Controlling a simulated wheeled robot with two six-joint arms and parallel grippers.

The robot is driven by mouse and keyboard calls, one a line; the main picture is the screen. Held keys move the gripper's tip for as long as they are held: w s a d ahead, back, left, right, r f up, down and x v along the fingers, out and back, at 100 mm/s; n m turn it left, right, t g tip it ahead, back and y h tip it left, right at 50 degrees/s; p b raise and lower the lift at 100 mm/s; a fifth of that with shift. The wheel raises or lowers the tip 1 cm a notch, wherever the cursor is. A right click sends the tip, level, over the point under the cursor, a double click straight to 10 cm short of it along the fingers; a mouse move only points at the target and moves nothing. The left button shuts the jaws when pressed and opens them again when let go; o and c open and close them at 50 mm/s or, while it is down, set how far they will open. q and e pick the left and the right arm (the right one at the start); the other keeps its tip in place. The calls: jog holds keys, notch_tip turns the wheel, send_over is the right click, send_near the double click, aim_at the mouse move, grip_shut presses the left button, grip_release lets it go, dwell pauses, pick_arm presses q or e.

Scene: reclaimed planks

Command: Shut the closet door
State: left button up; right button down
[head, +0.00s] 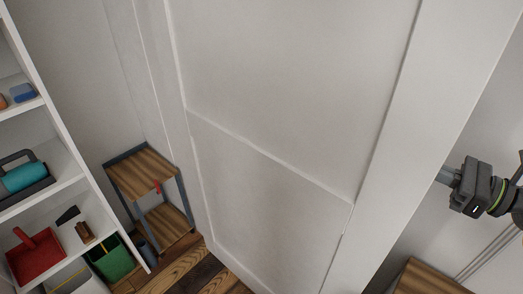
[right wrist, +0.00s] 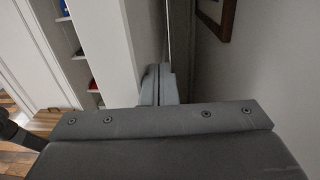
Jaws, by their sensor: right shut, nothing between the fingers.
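The closet door (head: 270,120) is a large white panelled door that fills the middle of the head view. It stands open, with shelves visible to its left. My right wrist shows at the right of the head view, beyond the door's right edge, and its fingers are hidden behind the door. In the right wrist view my right gripper (right wrist: 158,84) is shut and empty. Its fingers are close beside a white upright panel (right wrist: 103,45), which looks like the door; I cannot tell whether they touch. My left gripper is in neither view.
A wooden surface (head: 428,278) lies low right. A picture frame (right wrist: 217,17) hangs on the wall.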

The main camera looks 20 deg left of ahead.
aim_at(416, 190)
jog(key=shift+s, duration=0.1)
jog(key=shift+s+a+p, duration=0.2)
jog(key=shift+s+a, duration=0.4)
jog(key=shift+s, duration=0.5)
jog(key=shift+s+a+p, duration=0.2)
jog(key=shift+s+a, duration=0.35)
jog(key=shift+s, duration=0.5)
jog(key=shift+s+a+p, duration=0.2)
jog(key=shift+s+a, duration=0.4)
jog(key=shift+s, duration=0.5)
jog(key=shift+s+a, duration=0.65)
jog(key=shift+s, duration=0.3)
jog(key=shift+s+a+p, duration=0.1)
jog(key=shift+s+a, duration=0.35)
jog(key=shift+s, duration=0.25)
jog(key=shift+s+a+p, duration=0.15)
jog(key=shift+s+a, duration=0.3)
jog(key=shift+s, duration=0.25)
jog(key=shift+s+a+p, duration=0.1)
jog(key=shift+s+a, duration=0.35)
jog(key=shift+s, duration=0.25)
jog(key=s+a+p, duration=0.3)
jog(key=s+a, duration=0.1)
jog(key=s, duration=0.1)
jog(key=shift+s+a, duration=0.3)
jog(key=shift+s, duration=0.1)
